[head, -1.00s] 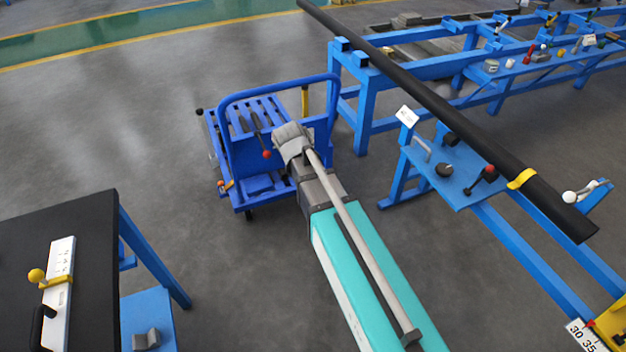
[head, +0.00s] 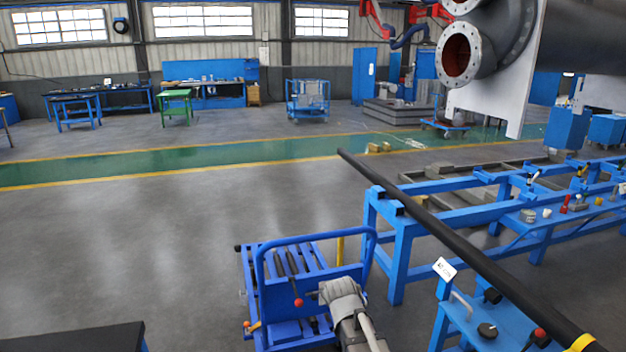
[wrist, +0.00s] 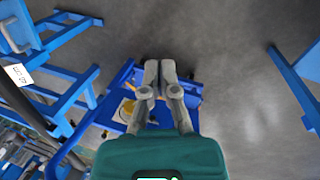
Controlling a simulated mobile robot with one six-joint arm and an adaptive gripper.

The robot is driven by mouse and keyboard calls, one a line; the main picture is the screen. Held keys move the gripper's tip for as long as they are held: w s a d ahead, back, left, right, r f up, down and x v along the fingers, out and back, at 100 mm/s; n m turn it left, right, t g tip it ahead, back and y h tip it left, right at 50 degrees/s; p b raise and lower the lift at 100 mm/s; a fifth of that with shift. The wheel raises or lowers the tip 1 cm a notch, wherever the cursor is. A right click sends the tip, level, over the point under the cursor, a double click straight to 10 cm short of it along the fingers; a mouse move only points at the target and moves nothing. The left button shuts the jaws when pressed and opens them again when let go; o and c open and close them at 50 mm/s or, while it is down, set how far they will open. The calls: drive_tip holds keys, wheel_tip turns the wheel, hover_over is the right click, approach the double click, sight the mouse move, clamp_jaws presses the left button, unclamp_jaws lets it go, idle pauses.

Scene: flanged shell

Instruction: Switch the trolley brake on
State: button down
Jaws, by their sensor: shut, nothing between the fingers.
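The blue trolley (head: 284,325) stands on the floor at bottom centre in the head view, with a raised tube handle. A lever with a red knob (head: 298,302) shows on it, and a small orange lever (head: 253,327) sits low at its left corner. I cannot tell which lever is the brake. My gripper (wrist: 159,72) is shut and empty, with its fingers over the trolley (wrist: 187,92) in the wrist view. In the head view, my grey wrist covers the trolley's right part. I cannot tell whether the fingers touch anything.
A blue rack (head: 401,260) carrying a long black bar (head: 440,222) stands close on the right. A dark table (head: 85,338) is at lower left. Open grey floor lies left of and behind the trolley. A large flanged shell (head: 500,50) is at upper right.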

drive_tip(key=s+d+r+m+y+p, duration=0.2)
drive_tip(key=s+d+r+m+p, duration=0.3)
drive_tip(key=s, duration=0.3)
drive_tip(key=shift+d+r+m+g+y+p, duration=0.3)
drive_tip(key=shift+d+r+m+y+p, duration=0.1)
drive_tip(key=shift+r, duration=0.2)
drive_tip(key=shift+a, duration=0.1)
